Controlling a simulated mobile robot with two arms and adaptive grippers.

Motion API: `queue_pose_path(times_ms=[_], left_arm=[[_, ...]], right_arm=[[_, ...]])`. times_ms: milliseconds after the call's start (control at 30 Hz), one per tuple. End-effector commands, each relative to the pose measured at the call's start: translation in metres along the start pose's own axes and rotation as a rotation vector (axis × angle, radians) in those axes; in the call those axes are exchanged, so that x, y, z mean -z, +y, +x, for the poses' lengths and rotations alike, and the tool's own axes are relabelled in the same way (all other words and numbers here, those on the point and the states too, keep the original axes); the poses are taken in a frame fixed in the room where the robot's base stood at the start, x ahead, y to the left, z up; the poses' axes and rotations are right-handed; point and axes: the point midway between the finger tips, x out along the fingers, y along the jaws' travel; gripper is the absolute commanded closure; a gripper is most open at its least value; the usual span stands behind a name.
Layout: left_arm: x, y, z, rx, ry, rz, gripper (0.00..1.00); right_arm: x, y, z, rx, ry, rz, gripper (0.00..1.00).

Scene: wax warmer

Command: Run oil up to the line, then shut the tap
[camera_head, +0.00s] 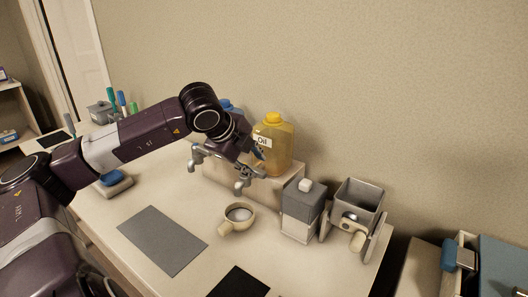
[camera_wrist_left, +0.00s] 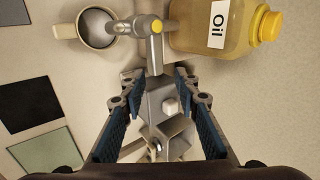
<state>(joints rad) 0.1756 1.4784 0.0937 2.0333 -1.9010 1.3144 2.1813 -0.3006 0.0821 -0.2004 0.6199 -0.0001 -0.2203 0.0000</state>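The yellow oil jug (camera_head: 273,145) labelled "Oil" stands on a low riser at the back; it also shows in the left wrist view (camera_wrist_left: 222,22). Its grey tap (camera_head: 243,180) sticks out in front. In the wrist view the tap (camera_wrist_left: 155,50) has a yellow-dotted cap, and its spout points left over the cream cup (camera_wrist_left: 92,28). The cup (camera_head: 240,214) stands on the table below the tap; its fill and line cannot be made out. My left gripper (camera_wrist_left: 156,88) is open and empty, fingertips close to the tap's lever. My right gripper is not in view.
A second tap (camera_head: 196,157) with a blue-capped jug (camera_head: 229,106) is partly behind my left arm. A grey box with a white knob (camera_head: 305,185) and a grey hopper (camera_head: 360,194) stand right of the cup. Flat grey (camera_head: 162,240) and black mats (camera_head: 238,283) lie in front.

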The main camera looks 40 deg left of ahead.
Motion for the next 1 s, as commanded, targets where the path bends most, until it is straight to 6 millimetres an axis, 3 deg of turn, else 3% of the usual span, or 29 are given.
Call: queue_pose_path(times_ms=[533, 1000], left_arm=[[0.001, -0.001, 0.036, 0.0, 0.003, 0.0, 0.71], [0.001, 0.001, 0.048, 0.0, 0.002, 0.0, 0.71]], right_arm=[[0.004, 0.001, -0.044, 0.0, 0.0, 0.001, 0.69], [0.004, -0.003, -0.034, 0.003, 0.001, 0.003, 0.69]])
